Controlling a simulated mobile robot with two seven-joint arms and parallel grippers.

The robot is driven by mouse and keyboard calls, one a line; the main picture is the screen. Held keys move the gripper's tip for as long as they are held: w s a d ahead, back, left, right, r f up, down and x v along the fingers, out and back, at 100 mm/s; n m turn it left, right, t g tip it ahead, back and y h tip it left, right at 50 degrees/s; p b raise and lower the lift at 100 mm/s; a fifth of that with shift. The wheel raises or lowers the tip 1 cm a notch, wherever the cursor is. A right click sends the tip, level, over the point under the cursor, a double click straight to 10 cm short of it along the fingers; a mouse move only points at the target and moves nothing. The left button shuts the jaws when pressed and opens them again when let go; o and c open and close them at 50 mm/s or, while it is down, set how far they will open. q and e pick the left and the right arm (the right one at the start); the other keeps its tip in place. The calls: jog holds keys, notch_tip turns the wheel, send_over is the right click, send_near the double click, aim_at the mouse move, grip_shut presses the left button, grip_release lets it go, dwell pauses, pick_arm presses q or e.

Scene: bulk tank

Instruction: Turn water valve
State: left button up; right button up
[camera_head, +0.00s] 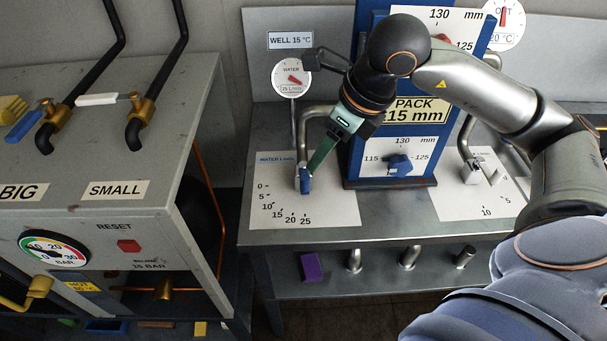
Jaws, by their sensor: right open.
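The water valve has a blue handle (305,181) at the end of a bent steel pipe (299,135) on the steel bench. It stands over a white plate (290,212) headed WATER with a scale from 0 to 25. My right gripper (314,169) reaches down from the upper right, a green finger just above and right of the blue handle. It is open; I cannot tell whether it touches the handle. The round WATER gauge (292,78) with a red needle is behind the pipe. My left gripper is not in view.
A blue panel (436,183) with a dial stands right of the valve, close to my gripper. Another tap (471,175) stands farther right, partly behind my arm. A grey machine (110,235) with two taps is at left.

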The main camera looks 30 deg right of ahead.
aim_at(305, 177)
jog(key=x, duration=1)
jog(key=shift+a+r, duration=0.1)
grip_shut()
dwell(1.1)
